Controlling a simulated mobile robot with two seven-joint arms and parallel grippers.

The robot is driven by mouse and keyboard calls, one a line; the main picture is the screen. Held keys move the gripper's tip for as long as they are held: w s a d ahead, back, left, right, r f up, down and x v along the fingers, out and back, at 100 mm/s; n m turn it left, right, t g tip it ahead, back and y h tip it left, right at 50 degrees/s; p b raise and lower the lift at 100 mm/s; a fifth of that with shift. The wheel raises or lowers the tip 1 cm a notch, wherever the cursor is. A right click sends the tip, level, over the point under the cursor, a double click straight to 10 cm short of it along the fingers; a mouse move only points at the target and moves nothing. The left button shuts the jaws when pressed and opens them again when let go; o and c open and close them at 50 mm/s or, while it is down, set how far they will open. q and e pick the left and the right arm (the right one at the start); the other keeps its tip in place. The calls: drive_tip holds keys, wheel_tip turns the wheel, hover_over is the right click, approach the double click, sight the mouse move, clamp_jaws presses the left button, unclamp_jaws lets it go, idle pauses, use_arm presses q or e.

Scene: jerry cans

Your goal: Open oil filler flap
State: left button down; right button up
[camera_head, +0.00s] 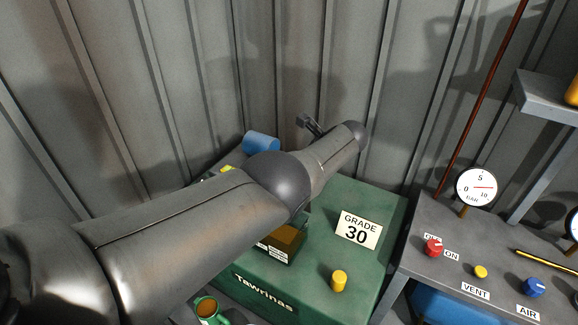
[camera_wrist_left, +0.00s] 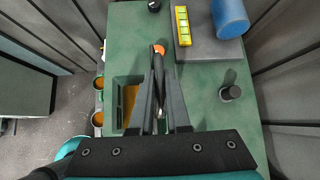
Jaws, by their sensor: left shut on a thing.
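The green machine (camera_head: 320,285) marked "Tawrinas" stands below my left arm. A recess with an amber inside (camera_head: 287,237) is in its top, partly hidden by my arm; it also shows in the left wrist view (camera_wrist_left: 130,100). My left gripper (camera_wrist_left: 160,78) is above the machine top beside this recess. It is shut on a slim dark bar with an orange tip (camera_wrist_left: 158,48). I cannot tell whether this bar belongs to the filler flap. My right gripper is not in view.
A "GRADE 30" sign (camera_head: 358,230) and a yellow knob (camera_head: 339,281) are on the machine top. A blue cylinder (camera_wrist_left: 230,17) and a yellow level (camera_wrist_left: 183,26) lie at the back. A control panel (camera_head: 480,240) stands at right; ribbed walls close in behind.

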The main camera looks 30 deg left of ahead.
use_arm(q)
drive_tip(key=c, duration=0.9)
unclamp_jaws()
drive_tip(key=shift+r, duration=0.1)
drive_tip(key=p+v, duration=0.4)
drive_tip(key=v, duration=0.2)
drive_tip(key=shift+d+r, duration=0.25)
drive_tip(key=v, duration=0.8)
drive_tip(key=shift+s+d+p, duration=0.1)
drive_tip(key=shift+d+p, duration=0.15)
drive_tip(key=shift+p, duration=0.1)
